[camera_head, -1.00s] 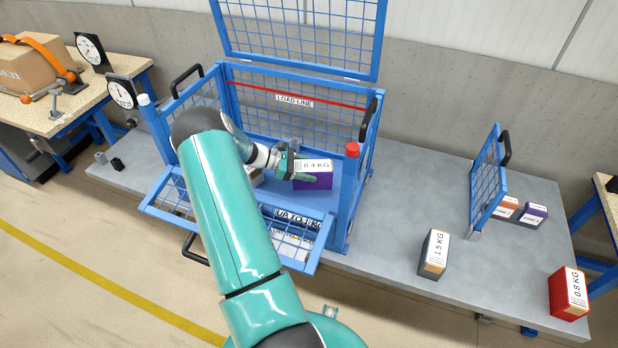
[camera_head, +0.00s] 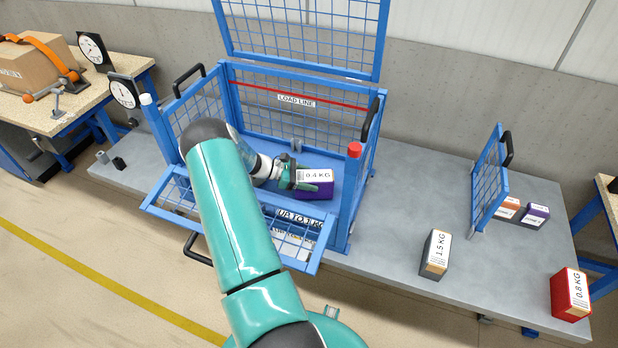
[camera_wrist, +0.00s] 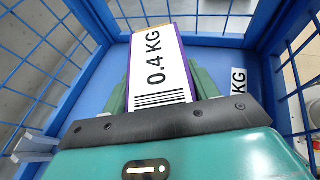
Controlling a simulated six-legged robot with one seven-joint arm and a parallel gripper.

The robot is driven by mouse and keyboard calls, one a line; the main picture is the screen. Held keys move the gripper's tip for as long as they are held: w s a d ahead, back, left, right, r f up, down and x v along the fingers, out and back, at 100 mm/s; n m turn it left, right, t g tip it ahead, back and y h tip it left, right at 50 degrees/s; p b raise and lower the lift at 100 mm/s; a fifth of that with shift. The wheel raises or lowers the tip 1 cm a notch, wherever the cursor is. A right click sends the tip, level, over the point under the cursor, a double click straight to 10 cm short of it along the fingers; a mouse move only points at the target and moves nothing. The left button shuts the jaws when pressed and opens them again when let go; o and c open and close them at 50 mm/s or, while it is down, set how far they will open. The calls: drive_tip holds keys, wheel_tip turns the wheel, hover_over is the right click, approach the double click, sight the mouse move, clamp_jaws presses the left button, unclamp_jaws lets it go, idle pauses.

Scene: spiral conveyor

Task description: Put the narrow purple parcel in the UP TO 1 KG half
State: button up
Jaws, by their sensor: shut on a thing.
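The purple parcel (camera_head: 325,187) has a white top label reading 0.4 KG and is inside the blue mesh cage (camera_head: 345,205), toward its right side. My gripper (camera_head: 305,180) is shut on it, and the fingers show on both sides of the parcel in the wrist view (camera_wrist: 158,70). It is low over the blue cage floor; I cannot tell whether it touches. A floor label reading UP TO 1 KG (camera_head: 300,218) shows at the cage's front right.
The cage's front flap (camera_head: 285,240) is folded down and its lid (camera_head: 300,35) stands open. A 1.5 KG box (camera_head: 435,255) and a red 0.8 KG box (camera_head: 570,295) stand on the grey table. A mesh panel (camera_head: 489,180) stands near two small boxes (camera_head: 522,212).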

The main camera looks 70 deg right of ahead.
drive_tip(key=o, duration=1.3)
drive_tip(key=shift+r, duration=0.1)
drive_tip(key=shift+r, duration=0.25)
drive_tip(key=v, duration=1.2)
drive_tip(key=shift+r, duration=0.3)
